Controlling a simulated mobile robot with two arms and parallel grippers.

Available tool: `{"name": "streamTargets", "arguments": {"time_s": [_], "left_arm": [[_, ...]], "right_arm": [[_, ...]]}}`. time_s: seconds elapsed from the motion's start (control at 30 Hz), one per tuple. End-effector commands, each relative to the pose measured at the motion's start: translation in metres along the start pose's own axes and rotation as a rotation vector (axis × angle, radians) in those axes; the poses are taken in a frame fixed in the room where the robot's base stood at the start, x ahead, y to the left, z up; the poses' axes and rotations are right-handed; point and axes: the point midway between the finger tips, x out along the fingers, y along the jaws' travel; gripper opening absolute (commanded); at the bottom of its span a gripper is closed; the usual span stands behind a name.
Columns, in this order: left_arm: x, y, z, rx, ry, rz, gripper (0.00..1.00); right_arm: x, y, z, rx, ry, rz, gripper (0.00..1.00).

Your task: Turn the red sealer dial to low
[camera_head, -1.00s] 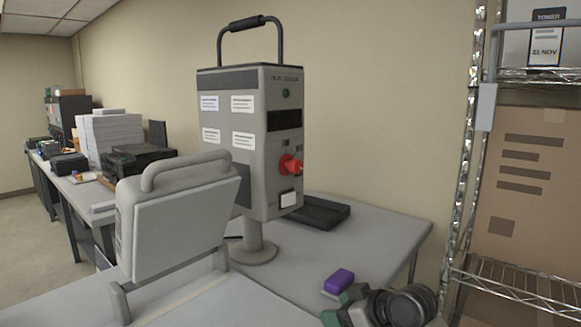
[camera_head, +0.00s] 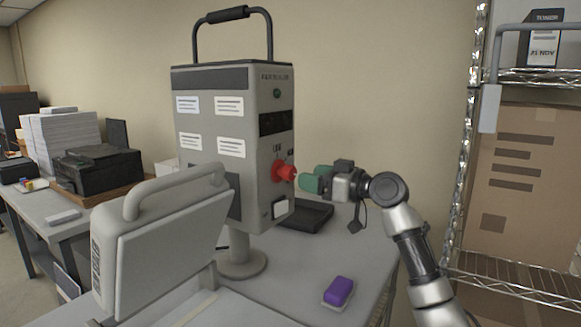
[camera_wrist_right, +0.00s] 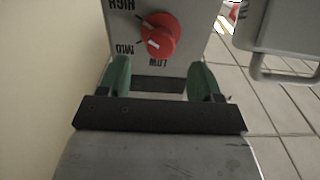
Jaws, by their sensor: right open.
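The red sealer dial (camera_head: 284,171) sticks out from the front of the grey sealer box (camera_head: 215,165). In the right wrist view the dial (camera_wrist_right: 160,38) shows upside-down labels HIGH, MID and LOW around it. Its white mark lies on the side towards MID; its exact setting is hard to tell. My right gripper (camera_head: 308,181) is just in front of the dial, apart from it. Its green fingers are open and empty in the right wrist view (camera_wrist_right: 160,76), with the dial just beyond and between them. My left gripper is out of view.
A grey handled machine (camera_head: 165,245) stands in front of the sealer. A purple block (camera_head: 339,290) lies on the table, and a black tray (camera_head: 312,215) lies behind. A wire shelf (camera_head: 515,275) with a cardboard box (camera_head: 525,190) is at right.

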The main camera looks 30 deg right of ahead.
Motion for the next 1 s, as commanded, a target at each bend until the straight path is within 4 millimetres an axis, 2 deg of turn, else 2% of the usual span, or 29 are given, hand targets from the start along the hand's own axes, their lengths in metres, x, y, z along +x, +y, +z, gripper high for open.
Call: {"name": "streamTargets", "arguments": {"time_s": [0.03,0.1,0.3,0.5,0.7,0.77,1.0], "left_arm": [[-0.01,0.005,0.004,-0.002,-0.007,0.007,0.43],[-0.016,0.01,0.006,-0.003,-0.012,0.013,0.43],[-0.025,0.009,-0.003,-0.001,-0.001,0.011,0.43],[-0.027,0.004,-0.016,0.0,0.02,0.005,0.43],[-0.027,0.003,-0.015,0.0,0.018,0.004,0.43],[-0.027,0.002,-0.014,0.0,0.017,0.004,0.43],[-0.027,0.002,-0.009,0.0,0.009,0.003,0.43]], "right_arm": [[0.011,-0.001,-0.005,0.002,0.0,-0.003,0.65],[0.024,-0.001,-0.004,0.003,0.0,-0.002,0.65],[0.051,-0.001,-0.002,0.001,-0.001,-0.001,0.65],[0.06,-0.001,0.0,-0.001,-0.001,0.0,0.65],[0.06,-0.001,0.001,-0.002,-0.001,0.0,0.65],[0.06,-0.001,0.001,-0.002,-0.002,0.0,0.59],[0.06,-0.001,0.001,-0.002,-0.002,0.0,0.22]]}}
